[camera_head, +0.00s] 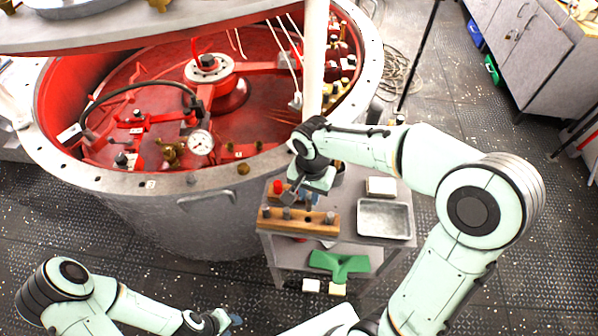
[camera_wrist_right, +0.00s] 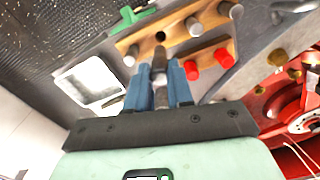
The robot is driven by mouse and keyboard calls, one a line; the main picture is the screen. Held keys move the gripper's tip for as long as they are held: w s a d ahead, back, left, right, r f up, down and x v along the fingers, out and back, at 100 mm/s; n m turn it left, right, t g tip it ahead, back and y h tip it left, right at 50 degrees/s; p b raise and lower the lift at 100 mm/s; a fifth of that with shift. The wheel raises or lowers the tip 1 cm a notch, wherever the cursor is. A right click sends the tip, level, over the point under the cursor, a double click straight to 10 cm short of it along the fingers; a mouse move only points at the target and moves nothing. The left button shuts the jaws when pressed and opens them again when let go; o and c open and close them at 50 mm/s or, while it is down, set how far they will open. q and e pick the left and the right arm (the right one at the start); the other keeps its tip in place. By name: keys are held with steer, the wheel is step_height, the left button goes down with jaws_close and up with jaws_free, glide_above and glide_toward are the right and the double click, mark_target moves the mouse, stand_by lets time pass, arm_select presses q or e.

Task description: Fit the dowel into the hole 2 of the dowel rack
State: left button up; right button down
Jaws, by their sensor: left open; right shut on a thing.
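The dowel rack (camera_head: 300,224) is a wooden bar on a small grey metal table; it also shows in the wrist view (camera_wrist_right: 176,42). Three grey pegs stand in it, and one dark open hole (camera_wrist_right: 160,37) lies between two of them. My right gripper (camera_wrist_right: 160,85) is shut on a grey dowel (camera_wrist_right: 159,62). The dowel's end is close to the open hole; I cannot tell whether it touches the rack. In the head view the right gripper (camera_head: 309,197) is above the rack and mostly hides the dowel. My left gripper (camera_head: 228,321) is open, low and away from the table.
A metal tray (camera_head: 386,218) and a pale block (camera_head: 381,186) are on the table's right. Two red pegs (camera_wrist_right: 192,70) are beside the rack. A green object (camera_head: 338,264) lies on the lower shelf. A large red-lined vessel (camera_head: 190,190) stands close behind and left.

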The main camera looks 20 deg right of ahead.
mark_target(309, 210)
steer(key=shift+w+f, duration=0.1)
steer(key=shift+w, duration=0.2)
steer(key=shift+f, duration=0.15)
steer(key=shift+s+f+b, duration=0.45)
steer(key=shift+f+b, duration=0.1)
steer(key=shift+f, duration=0.3)
steer(key=shift+w+f+b, duration=0.15)
steer(key=shift+f+b, duration=0.5)
steer(key=shift+f, duration=0.85)
arm_select(q)
steer(key=s+f, duration=0.3)
steer(key=shift+s+f, duration=0.1)
arm_select(e)
steer(key=shift+w, duration=0.15)
arm_select(q)
steer(key=shift+s+f, duration=0.1)
steer(key=shift+f, duration=0.05)
steer(key=shift+s+f+g+b, duration=0.2)
steer(key=shift+s+f+b, duration=0.35)
steer(key=shift+f+b, duration=0.2)
steer(key=shift+s+f+g+b, duration=0.2)
steer(key=shift+s+f+b, duration=0.4)
steer(key=shift+f, duration=0.2)
arm_select(e)
steer(key=shift+f, duration=1.8)
steer(key=c, duration=0.9)
jaws_free()
